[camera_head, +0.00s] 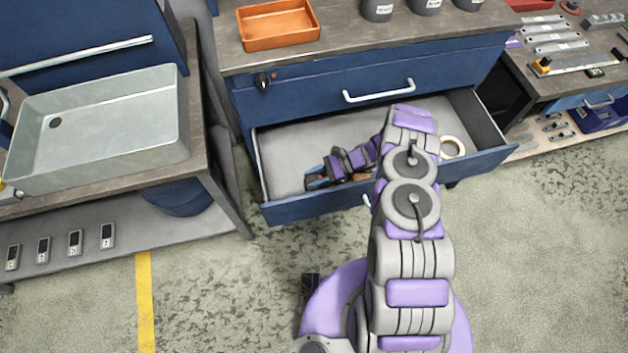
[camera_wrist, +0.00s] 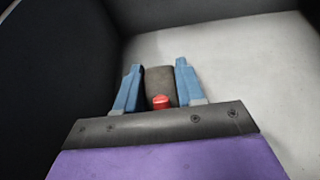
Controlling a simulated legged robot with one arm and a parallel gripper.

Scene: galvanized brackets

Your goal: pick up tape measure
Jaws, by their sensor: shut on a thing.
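My gripper (camera_wrist: 156,88) has its two blue fingers on either side of a dark grey-brown object with a red part, which appears to be the tape measure (camera_wrist: 160,83). The fingers are shut on it, inside the open drawer. In the head view my gripper (camera_head: 316,179) reaches into the left part of the drawer, and the thing it holds is too small and dark there to make out. I cannot tell whether the tape measure touches the drawer floor.
The open blue drawer (camera_head: 285,212) has walls close around my gripper. A roll of tape (camera_head: 452,146) lies at its right end. An orange tray (camera_head: 277,24) is on the bench above. A grey sink basin (camera_head: 100,125) stands at left.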

